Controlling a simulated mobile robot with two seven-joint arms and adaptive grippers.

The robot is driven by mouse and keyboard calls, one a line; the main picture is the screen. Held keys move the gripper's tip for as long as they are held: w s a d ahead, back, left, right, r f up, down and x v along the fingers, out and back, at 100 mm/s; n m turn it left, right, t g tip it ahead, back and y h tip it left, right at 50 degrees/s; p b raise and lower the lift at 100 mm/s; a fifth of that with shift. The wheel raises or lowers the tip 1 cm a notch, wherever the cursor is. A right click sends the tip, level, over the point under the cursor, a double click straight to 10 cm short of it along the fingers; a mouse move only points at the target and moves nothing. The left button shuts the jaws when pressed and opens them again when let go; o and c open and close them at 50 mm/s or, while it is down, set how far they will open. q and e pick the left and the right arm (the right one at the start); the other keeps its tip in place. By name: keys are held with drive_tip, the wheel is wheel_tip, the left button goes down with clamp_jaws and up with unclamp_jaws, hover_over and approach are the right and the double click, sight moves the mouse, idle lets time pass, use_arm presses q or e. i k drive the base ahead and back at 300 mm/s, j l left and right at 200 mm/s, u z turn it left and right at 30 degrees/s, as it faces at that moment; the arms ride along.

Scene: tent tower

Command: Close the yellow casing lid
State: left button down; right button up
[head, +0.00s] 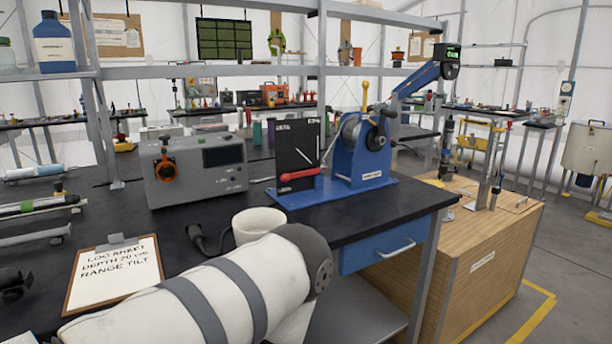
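I cannot make out a yellow casing lid for certain. A wooden box (490,260) of a light yellow-brown colour stands on the floor right of the bench. Its flat top carries a stand with a rod, and a small label is on its side. A small yellow item (124,146) sits on a far bench at the left, too small to identify. A white arm with grey bands, apparently mine, crosses the lower middle. Neither gripper shows in the head view.
The black bench (400,198) holds a grey instrument box (195,165), a blue winch (358,150) with a red handle, and a clipboard (115,272). A beige box (588,148) stands at the far right. Grey floor (580,290) is open at the right.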

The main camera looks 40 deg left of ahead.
sight(437, 182)
drive_tip(key=i+l+u, duration=0.35)
drive_tip(key=i+l, duration=1.8)
drive_tip(key=i, duration=0.1)
